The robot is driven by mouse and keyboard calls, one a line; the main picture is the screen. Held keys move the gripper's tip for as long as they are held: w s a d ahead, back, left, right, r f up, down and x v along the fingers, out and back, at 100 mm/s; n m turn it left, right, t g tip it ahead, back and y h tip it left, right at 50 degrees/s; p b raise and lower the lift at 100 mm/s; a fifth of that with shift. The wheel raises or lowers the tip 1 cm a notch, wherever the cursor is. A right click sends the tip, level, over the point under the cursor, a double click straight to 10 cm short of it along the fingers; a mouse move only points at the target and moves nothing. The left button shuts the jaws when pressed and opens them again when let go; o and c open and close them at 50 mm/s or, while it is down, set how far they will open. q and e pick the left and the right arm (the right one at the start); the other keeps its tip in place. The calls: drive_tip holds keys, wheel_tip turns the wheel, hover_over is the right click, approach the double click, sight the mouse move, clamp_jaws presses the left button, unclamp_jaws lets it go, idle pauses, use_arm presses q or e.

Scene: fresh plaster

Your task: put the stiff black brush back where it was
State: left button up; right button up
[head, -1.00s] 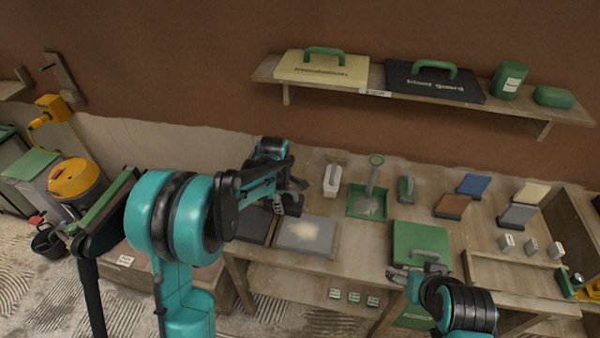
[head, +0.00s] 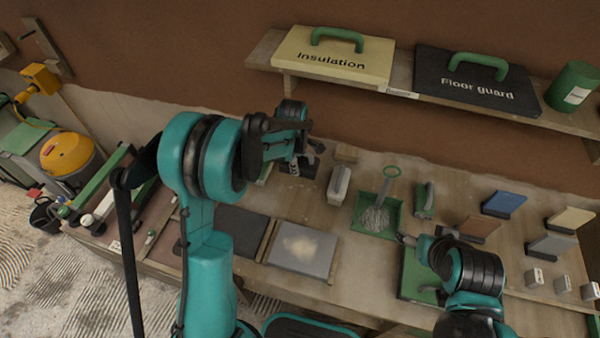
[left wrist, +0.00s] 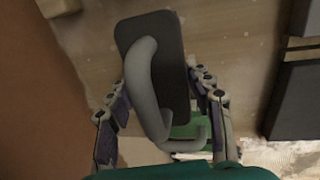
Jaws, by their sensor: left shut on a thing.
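My left gripper (head: 308,165) is over the back left of the workbench, just left of a pale brush-like tool (head: 339,185). In the left wrist view, the fingers (left wrist: 157,85) are shut on a dark rectangular piece with a curved grey handle (left wrist: 145,80), seemingly the stiff black brush. Its underside is hidden, and I cannot tell whether it touches the bench. In the head view the gripper mostly hides it. My right gripper (head: 405,239) is small and partly hidden beside the green box; its jaws cannot be made out.
A green dustpan (head: 362,220) and a green-handled tool (head: 424,200) stand right of the pale one. A grey board (head: 318,262) with plaster dust lies in front. Several floats, such as a blue one (head: 504,203), stand right. A shelf (head: 404,94) overhangs the bench's back.

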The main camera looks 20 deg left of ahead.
use_arm(q)
wheel_tip(320, 180, down, 6)
drive_tip(key=shift+b, duration=0.75)
drive_tip(key=shift+f, duration=0.15)
drive_tip(key=o, duration=1.3)
drive_tip(key=shift+o, duration=0.2)
